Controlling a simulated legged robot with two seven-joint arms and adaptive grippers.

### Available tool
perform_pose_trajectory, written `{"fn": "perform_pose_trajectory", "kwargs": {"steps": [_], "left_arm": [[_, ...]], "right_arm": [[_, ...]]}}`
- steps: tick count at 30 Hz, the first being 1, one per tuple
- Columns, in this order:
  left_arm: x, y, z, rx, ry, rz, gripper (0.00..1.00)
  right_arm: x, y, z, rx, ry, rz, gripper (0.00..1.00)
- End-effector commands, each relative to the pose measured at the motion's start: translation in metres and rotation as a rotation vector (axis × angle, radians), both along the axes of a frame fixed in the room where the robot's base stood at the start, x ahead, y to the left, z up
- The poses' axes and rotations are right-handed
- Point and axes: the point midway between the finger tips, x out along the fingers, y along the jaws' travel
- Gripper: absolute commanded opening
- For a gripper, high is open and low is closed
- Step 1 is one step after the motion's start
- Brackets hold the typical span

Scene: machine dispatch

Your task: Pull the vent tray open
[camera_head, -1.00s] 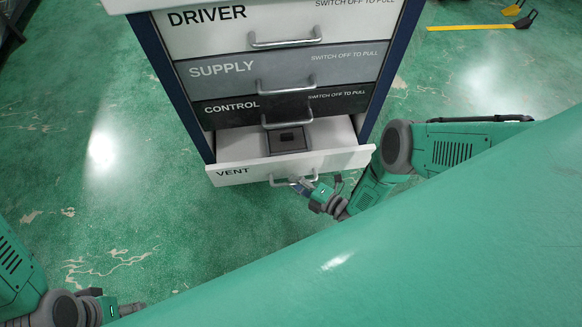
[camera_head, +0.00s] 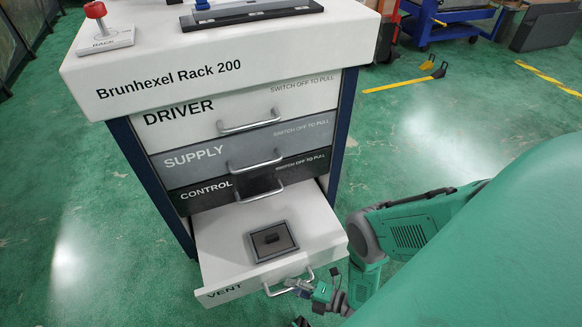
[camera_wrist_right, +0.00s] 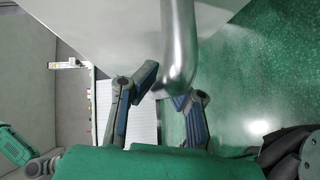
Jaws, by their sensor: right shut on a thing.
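The white vent tray (camera_head: 215,245) is the lowest drawer of the rack and stands well out from it. A grey square frame with a dark block (camera_head: 271,240) sits in the tray floor. The tray's metal handle (camera_head: 270,292) is on its front face; it also shows close up in the right wrist view (camera_wrist_right: 178,45). My right gripper (camera_head: 301,287) is shut on the handle near its right end, with the blue-padded fingers on either side of the bar in the wrist view. My left gripper is not clearly visible.
The driver, supply and control drawers (camera_head: 245,172) above are closed. Green floor is clear to the left.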

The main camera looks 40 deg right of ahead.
Motion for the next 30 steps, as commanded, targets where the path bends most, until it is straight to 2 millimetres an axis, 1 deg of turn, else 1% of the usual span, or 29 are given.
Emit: {"fn": "perform_pose_trajectory", "kwargs": {"steps": [1, 6, 7, 8, 9, 18, 21, 23, 26, 30], "left_arm": [[0.0, 0.0, 0.0, 0.0, -0.001, 0.0, 0.51], [0.001, 0.0, 0.0, 0.001, -0.002, 0.001, 0.51], [0.001, 0.0, 0.0, 0.001, -0.002, 0.001, 0.51], [0.001, 0.0, 0.0, 0.001, -0.002, 0.001, 0.51], [0.001, 0.0, 0.0, 0.001, -0.002, 0.001, 0.51], [0.001, 0.0, 0.0, 0.001, -0.002, 0.001, 0.51], [0.0, 0.0, 0.0, 0.001, -0.003, 0.001, 0.51], [0.0, 0.0, 0.0, 0.001, -0.003, 0.001, 0.51], [0.0, 0.001, 0.0, 0.0, -0.003, 0.001, 0.51], [0.0, 0.0, 0.0, 0.001, -0.003, 0.001, 0.51]], "right_arm": [[-0.002, -0.005, -0.003, -0.012, 0.008, -0.005, 0.0], [-0.003, -0.006, -0.003, -0.014, 0.01, -0.007, 0.0], [-0.003, -0.006, -0.003, -0.013, 0.009, -0.006, 0.08], [-0.003, -0.006, -0.003, -0.013, 0.009, -0.006, 0.19], [-0.003, -0.005, -0.002, -0.012, 0.009, -0.006, 0.33], [-0.002, -0.005, -0.001, -0.009, 0.003, -0.006, 0.33], [-0.006, -0.007, 0.0, -0.008, 0.004, -0.005, 0.33], [-0.011, -0.01, 0.0, -0.008, 0.005, -0.005, 0.33], [-0.027, -0.019, 0.003, -0.01, 0.007, -0.005, 0.33], [-0.054, -0.034, 0.006, -0.01, 0.009, -0.006, 0.33]]}}
